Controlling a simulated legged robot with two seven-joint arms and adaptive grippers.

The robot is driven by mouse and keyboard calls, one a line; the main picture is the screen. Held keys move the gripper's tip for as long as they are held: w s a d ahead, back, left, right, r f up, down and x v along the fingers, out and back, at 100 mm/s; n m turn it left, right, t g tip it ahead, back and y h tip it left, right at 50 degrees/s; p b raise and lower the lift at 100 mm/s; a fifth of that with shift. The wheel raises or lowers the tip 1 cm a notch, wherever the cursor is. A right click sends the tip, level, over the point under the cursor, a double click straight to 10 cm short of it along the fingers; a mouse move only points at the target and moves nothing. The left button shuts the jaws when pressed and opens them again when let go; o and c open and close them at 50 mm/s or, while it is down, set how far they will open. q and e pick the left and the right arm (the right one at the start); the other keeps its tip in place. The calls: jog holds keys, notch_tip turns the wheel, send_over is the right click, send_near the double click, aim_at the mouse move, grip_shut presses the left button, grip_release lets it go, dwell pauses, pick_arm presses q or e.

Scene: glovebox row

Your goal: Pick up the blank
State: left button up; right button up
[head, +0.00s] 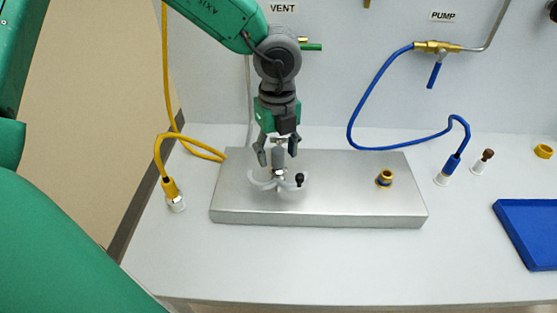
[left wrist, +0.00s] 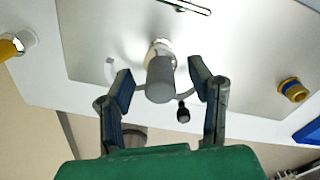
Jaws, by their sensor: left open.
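A grey cylinder with a metal base, apparently the blank (head: 278,160), stands upright on the left part of the metal plate (head: 330,207). A pale curved clamp (head: 262,184) with a black knob (head: 299,179) surrounds its foot and looks spread open. My left gripper (head: 277,157) points down over the cylinder, its fingers apart on either side of its upper part. In the left wrist view the grey cylinder (left wrist: 160,80) stands between the open fingertips (left wrist: 163,82), with a gap on each side. My right gripper is not in view.
A port with a yellow ring (head: 384,178) is on the plate's right part. A yellow hose end (head: 170,190) stands left of the plate. A blue hose end (head: 450,166), a brown-topped plug (head: 484,160) and a blue tray (head: 530,232) are at the right. The front worktop is clear.

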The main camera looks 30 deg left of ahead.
pick_arm(q)
jog(key=shift+d+r, duration=0.1)
grip_shut()
jog(key=shift+r, duration=0.1)
